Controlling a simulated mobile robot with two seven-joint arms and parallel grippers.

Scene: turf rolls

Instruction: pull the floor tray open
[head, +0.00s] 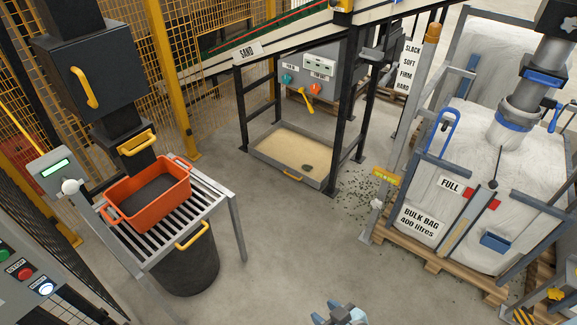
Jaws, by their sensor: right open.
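My right gripper (340,312) shows at the bottom edge of the head view, well short of the tray and touching nothing visible. It is open and empty. My left gripper is not in view.
An orange crate (118,201) stands on a slatted stand at left, above a black bin (190,265). A bulk bag (440,180) on a pallet stands at right. Dark crumbs (362,195) lie right of the tray. The floor in front of the tray is clear.

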